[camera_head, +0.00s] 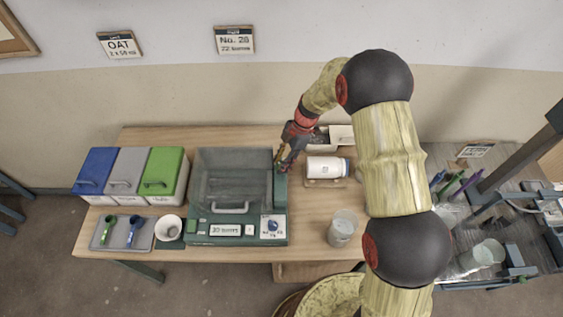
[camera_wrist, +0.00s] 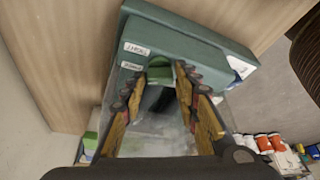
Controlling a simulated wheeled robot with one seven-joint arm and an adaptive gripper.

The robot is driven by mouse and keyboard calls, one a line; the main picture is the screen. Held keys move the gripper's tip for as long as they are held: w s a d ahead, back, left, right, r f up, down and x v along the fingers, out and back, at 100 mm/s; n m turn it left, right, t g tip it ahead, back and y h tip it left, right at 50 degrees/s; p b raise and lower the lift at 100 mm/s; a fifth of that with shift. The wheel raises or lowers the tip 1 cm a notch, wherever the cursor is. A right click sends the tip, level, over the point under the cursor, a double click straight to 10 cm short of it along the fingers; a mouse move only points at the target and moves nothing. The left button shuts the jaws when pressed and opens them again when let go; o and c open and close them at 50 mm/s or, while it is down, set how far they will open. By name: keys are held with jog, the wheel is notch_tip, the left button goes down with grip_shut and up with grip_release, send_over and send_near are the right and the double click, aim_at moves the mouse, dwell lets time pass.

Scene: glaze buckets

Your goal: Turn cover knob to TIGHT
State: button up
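The green machine (camera_head: 235,240) with a clear cover (camera_head: 233,172) stands on the wooden table. A green knob (camera_wrist: 160,74) shows on the machine's body in the wrist view. Two small white labels lie beside it; the upper one (camera_wrist: 137,49) seems to read TIGHT upside down, the lower one (camera_wrist: 131,66) is too small to read surely. My gripper (camera_head: 283,164) is at the machine's right rear side, also in the wrist view (camera_wrist: 160,78). Its fingers are apart, one on each side of the knob. I cannot tell whether either touches it. In the head view my gripper hides the knob.
A white jar (camera_head: 323,167) lies on a small stand right of my gripper. A clear beaker (camera_head: 342,228) stands nearer the front. Blue, grey and green-lidded bins (camera_head: 160,172), a scoop tray (camera_head: 126,242) and a white cup (camera_head: 168,228) are to the left.

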jog(key=c, duration=0.6)
grip_shut()
jog(key=shift+f+m+b, duration=0.1)
jog(key=shift+m+b, duration=0.2)
jog(key=shift+b, duration=0.2)
jog(key=m+t+b, duration=0.1)
jog(key=m+b, duration=0.1)
jog(key=b, duration=0.1)
jog(key=shift+f+m+y+b, duration=0.1)
jog(key=shift+m+y+b, duration=0.2)
jog(key=shift+b, duration=0.1)
jog(key=m+t+b, duration=0.1)
jog(key=m+b, duration=0.2)
jog(key=b, duration=0.1)
jog(key=shift+s+m+t, duration=0.2)
jog(key=shift+m+t, duration=0.2)
jog(key=m+t+b, duration=0.1)
jog(key=m+b, duration=0.1)
jog(key=m, duration=0.1)
jog(key=shift+s+r, duration=0.1)
jog(key=shift+r, duration=0.1)
jog(key=shift+r+m+t+h+p, duration=0.1)
jog(key=shift+m+t+h+p, duration=0.4)
jog(key=shift+m, duration=1.5)
jog(key=shift+h, duration=0.3)
